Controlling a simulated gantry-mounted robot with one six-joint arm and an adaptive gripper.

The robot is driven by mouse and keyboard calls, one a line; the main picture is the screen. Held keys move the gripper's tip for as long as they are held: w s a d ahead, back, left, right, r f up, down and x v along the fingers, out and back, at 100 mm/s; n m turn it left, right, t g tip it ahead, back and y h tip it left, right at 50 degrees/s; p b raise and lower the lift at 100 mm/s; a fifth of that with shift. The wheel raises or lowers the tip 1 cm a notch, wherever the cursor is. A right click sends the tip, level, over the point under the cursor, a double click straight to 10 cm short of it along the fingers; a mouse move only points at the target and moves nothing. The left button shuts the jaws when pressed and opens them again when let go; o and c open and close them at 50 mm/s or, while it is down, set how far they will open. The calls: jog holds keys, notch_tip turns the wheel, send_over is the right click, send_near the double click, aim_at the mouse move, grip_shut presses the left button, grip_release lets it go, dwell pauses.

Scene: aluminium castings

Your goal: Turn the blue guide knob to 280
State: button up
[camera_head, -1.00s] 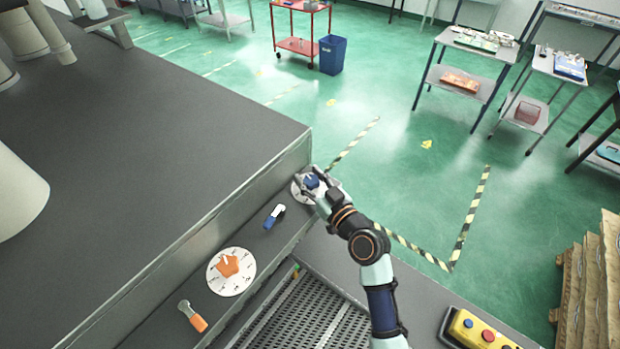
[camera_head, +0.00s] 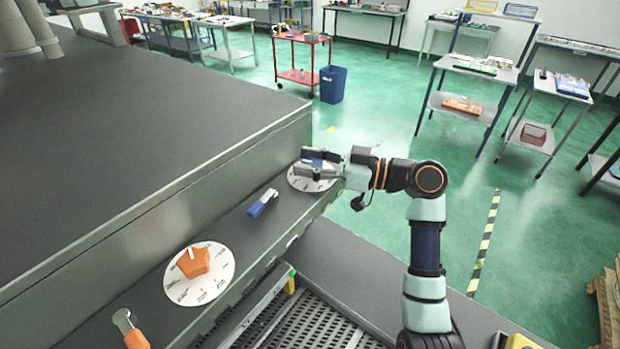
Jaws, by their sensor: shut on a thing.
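The blue guide knob (camera_head: 312,161) sits on a white round dial (camera_head: 297,182) at the far end of the grey ledge. My gripper (camera_head: 318,163) reaches in from the right, with its fingers on both sides of the knob, shut on it. The fingers cover much of the knob, and its pointer is hidden. The dial's numbers are too small to read, and the gripper covers part of its right side.
An orange knob on a second white dial (camera_head: 222,262) stands nearer on the ledge. A blue-handled lever (camera_head: 262,203) lies between the dials, and an orange-handled lever (camera_head: 135,338) is at the front. A perforated metal grate (camera_head: 310,325) is below. A grey machine wall rises left.

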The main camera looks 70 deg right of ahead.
jog(key=shift+n+g+y+b, duration=0.3)
jog(key=shift+n+y+b, duration=0.65)
jog(key=shift+y, duration=0.45)
jog(key=o, duration=1.2)
jog(key=shift+a, duration=0.1)
jog(key=shift+c, duration=0.2)
jog(key=v, duration=1.2)
